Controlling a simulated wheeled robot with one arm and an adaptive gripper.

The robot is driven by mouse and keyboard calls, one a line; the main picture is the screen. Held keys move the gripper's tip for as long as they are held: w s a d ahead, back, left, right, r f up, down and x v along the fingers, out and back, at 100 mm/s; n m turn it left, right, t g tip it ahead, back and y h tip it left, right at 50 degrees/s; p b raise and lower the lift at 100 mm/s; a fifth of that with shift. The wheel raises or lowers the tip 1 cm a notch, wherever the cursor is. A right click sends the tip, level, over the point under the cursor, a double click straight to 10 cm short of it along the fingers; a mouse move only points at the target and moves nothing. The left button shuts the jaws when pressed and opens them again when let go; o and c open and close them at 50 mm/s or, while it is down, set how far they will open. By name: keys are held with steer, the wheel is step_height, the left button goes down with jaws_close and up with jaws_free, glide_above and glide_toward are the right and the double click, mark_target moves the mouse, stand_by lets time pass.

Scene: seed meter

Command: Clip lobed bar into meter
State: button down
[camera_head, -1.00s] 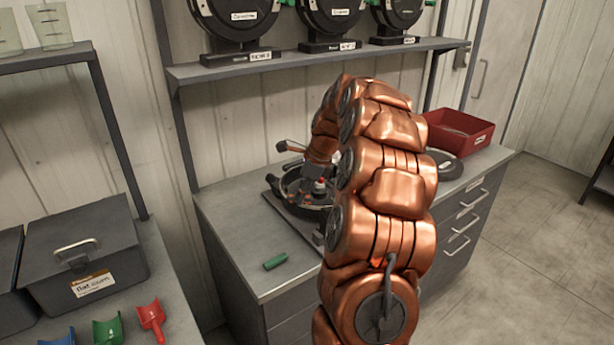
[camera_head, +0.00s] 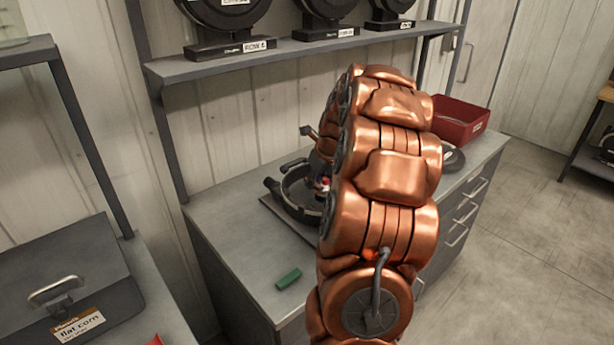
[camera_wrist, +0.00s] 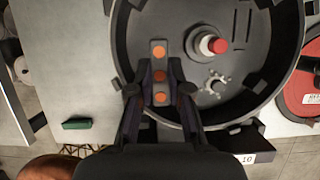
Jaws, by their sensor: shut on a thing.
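The lobed bar (camera_wrist: 159,48) is a short grey strip with several orange round spots, seen in the wrist view. My gripper (camera_wrist: 160,70) is shut on it, with a dark finger on either side. The meter is a round dark housing; its rim (camera_wrist: 288,82) shows in the wrist view and its left side in the head view (camera_head: 285,204). The bar appears over the left part of the housing's inside; I cannot tell its height or whether it touches. A red-topped post (camera_wrist: 214,44) and a small grey toothed part (camera_wrist: 215,83) are inside, right of the bar. My arm hides the gripper in the head view.
A green block (camera_head: 289,279) lies on the bench (camera_head: 225,225) near its front edge. A red bin (camera_head: 460,120) stands at the bench's back right. A shelf with black discs is above. A red disc (camera_wrist: 298,98) lies right of the meter.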

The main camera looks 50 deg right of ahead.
steer(key=shift+f+b, duration=1.1)
steer(key=shift+f, duration=2.05)
steer(key=shift+p, duration=0.4)
steer(key=shift+f+p, duration=0.65)
steer(key=shift+f, duration=0.4)
stand_by(1.4)
steer(key=c, duration=1)
jaws_free()
steer(key=shift+c, duration=0.2)
steer(key=shift+c, duration=0.3)
steer(key=shift+r+p, duration=2.85)
steer(key=shift+r, duration=1.9)
